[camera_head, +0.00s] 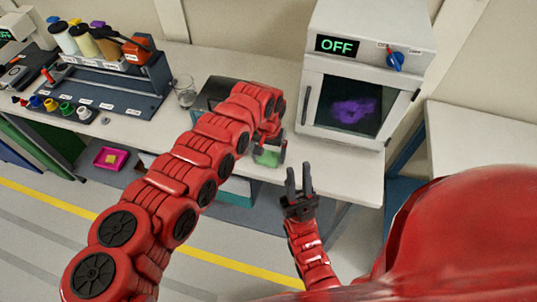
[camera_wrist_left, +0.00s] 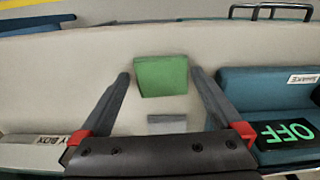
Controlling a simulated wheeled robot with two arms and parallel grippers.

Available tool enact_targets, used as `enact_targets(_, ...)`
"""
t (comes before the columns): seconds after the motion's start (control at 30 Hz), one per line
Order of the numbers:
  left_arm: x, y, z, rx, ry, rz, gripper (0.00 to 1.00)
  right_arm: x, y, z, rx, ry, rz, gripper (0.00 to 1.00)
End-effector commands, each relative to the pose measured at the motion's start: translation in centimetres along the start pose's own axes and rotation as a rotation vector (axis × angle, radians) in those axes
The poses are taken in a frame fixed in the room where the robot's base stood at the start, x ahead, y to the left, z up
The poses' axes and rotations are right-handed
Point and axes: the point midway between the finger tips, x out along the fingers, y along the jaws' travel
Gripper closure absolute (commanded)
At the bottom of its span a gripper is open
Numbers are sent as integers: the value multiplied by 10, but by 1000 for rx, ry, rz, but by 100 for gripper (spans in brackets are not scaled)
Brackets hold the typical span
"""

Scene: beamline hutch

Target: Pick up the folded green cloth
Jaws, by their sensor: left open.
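The folded green cloth (camera_head: 268,157) lies on the white bench near its front edge, partly hidden behind my left gripper in the head view. In the left wrist view the cloth (camera_wrist_left: 161,76) is a flat green square lying between the two fingers and apart from both. My left gripper (camera_wrist_left: 159,74) is open and empty, with one finger to each side of the cloth. It also shows in the head view (camera_head: 270,143). My right gripper (camera_head: 299,170) is in front of the bench edge, fingers pointing up, apart and empty.
A white oven-like cabinet (camera_head: 363,70) with an OFF display stands right of the cloth. A glass beaker (camera_head: 185,91), a dark box (camera_head: 214,92) and a tool rack (camera_head: 110,85) stand to the left. A grey label-like rectangle (camera_wrist_left: 167,123) lies by the cloth.

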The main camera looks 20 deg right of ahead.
Motion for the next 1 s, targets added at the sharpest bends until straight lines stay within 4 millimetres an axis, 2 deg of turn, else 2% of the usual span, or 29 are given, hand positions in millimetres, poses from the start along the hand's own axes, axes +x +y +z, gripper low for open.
enact_targets(0.3, 6, -1, 0, 0, 0, -2, 2, 1, 0, 0, 0, 0, 0, 74)
enact_targets(0.67, 6, -1, 0, 0, 0, -2, 66, 1, 0, 0, 0, 0, 0, 74)
enact_targets(1.0, 5, -1, 0, 0, 0, -2, 66, 1, 0, 0, 0, 0, 0, 74)
